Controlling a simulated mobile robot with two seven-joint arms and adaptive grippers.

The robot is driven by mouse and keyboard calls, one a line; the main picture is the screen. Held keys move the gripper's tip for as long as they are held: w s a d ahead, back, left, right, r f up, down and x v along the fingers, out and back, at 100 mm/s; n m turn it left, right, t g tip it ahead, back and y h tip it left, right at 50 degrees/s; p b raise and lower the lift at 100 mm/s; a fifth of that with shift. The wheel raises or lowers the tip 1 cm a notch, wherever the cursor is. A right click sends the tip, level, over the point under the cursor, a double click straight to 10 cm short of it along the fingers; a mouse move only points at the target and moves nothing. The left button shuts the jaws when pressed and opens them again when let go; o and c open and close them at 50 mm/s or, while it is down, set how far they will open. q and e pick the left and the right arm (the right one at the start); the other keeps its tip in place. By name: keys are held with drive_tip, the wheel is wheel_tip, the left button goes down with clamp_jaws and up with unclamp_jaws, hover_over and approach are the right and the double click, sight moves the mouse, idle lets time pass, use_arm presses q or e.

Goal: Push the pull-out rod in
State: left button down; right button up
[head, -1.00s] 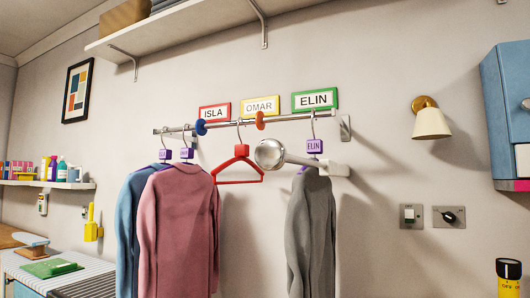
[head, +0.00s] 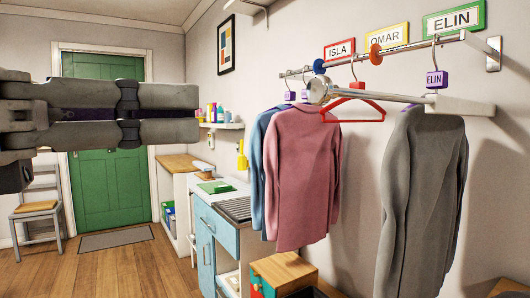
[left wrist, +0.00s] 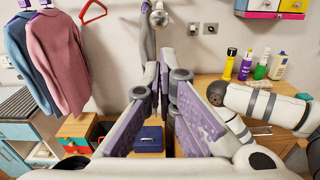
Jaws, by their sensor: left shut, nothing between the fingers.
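The pull-out rod (head: 375,95) is a silver rod with a round metal knob (head: 319,91) on its free end. It sticks out from a white wall mount (head: 465,106), below the clothes rail. In the left wrist view its knob (left wrist: 158,18) shows at the top, beyond the fingertips. My left gripper (head: 196,113) is shut and empty, left of the knob and apart from it in the head view. Its fingers (left wrist: 160,75) also show in the left wrist view, pointing towards the wall. My right gripper does not show.
A rail (head: 400,52) carries a pink top (head: 302,180), a blue top (head: 258,165), a grey garment (head: 425,190) and a red hanger (head: 352,100) close to the rod. Below are a blue cabinet (head: 210,245) and a wooden drawer unit (head: 283,272). Bottles (left wrist: 246,65) stand on a worktop.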

use_arm(q)
drive_tip(key=s+r, duration=0.2)
approach(317, 92)
drive_tip(key=b+x, duration=0.1)
drive_tip(key=x, duration=0.1)
drive_tip(key=b+x, duration=0.1)
drive_tip(key=x, duration=0.1)
drive_tip(key=b+x, duration=0.1)
drive_tip(key=x, duration=0.1)
drive_tip(key=shift+w+d+f, duration=0.1)
drive_tip(key=shift+w+f, duration=0.05)
drive_tip(key=shift+f, duration=0.15)
drive_tip(key=shift+w+d+r, duration=0.1)
drive_tip(key=shift+d+r, duration=0.1)
drive_tip(key=shift+d, duration=0.15)
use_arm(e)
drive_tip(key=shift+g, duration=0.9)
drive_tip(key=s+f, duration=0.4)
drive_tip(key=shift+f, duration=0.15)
